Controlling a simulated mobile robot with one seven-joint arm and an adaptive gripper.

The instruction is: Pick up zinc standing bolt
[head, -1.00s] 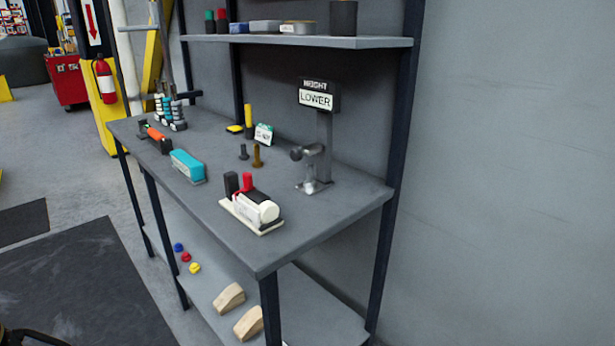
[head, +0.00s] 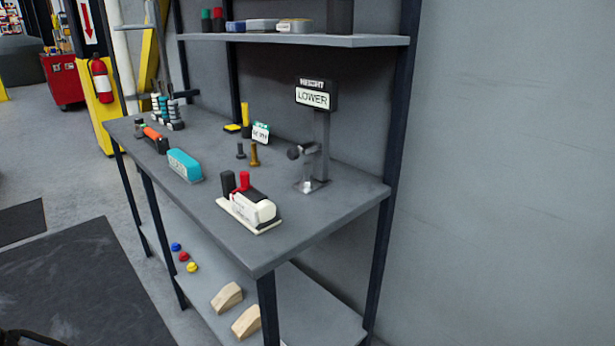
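A small dark grey bolt (head: 241,150), the one that looks like zinc, stands upright on the grey workbench (head: 325,215). A small green and white card (head: 261,133) stands behind the two bolts.
A stand with a "LOWER" sign (head: 313,98) rises right of the bolts. In front are a white device with black and red knobs (head: 250,208) and a teal box (head: 185,165). A shelf (head: 300,41) hangs above. The bench's front right corner is clear.

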